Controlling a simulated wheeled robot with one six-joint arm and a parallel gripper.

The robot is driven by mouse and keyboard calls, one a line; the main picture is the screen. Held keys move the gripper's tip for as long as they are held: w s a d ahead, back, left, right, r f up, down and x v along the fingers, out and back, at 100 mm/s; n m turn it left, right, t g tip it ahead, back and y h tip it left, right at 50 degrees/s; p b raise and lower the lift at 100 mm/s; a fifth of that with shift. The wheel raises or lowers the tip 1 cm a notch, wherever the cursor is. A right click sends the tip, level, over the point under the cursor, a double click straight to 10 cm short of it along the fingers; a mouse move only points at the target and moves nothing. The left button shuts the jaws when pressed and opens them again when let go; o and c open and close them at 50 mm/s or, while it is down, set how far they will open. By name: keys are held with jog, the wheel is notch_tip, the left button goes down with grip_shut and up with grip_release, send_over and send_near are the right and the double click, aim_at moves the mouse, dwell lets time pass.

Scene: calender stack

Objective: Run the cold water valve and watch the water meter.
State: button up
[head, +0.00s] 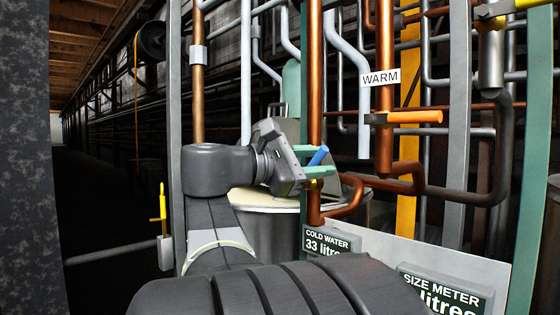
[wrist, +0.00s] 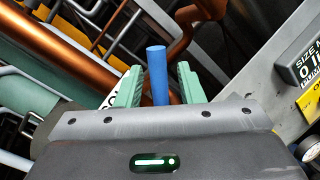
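The cold water valve shows as a blue handle (head: 319,155) at the copper pipe (head: 314,90), tilted up to the right in the head view. My gripper (head: 328,159) is at the handle, with one green finger above it and one below. In the wrist view the blue handle (wrist: 158,78) stands between the two fingers of my gripper (wrist: 158,70). A gap shows on the right side and a narrower one on the left, so the fingers look open around it. The water meter (head: 327,243) reads "COLD WATER 33 litres", its lower edge partly hidden by my arm.
A second meter (head: 445,293), labelled "SIZE METER", is partly hidden; its display (wrist: 306,58) is cut off in the wrist view. An orange handle (head: 414,117) sits below the "WARM" sign (head: 380,78). A yellow handle is at top right. Pipes crowd the area; a pale-topped drum (head: 255,201) stands behind.

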grip_shut()
jog(key=shift+f, duration=0.1)
jog(key=shift+s+d+f+m+y+b, duration=0.4)
jog(key=shift+f+m+b, duration=0.5)
jog(key=shift+m+b, duration=0.5)
jog(key=shift+s+d+f+m+y+b, duration=0.1)
jog(key=shift+s+f+m+y+b, duration=0.25)
jog(key=shift+f+m+b, duration=0.8)
jog(key=shift+s+d+f+m+y+b, duration=0.2)
jog(key=shift+f+m+y+b, duration=0.4)
jog(key=shift+m+b, duration=1.05)
jog(key=shift+f, duration=0.1)
grip_release()
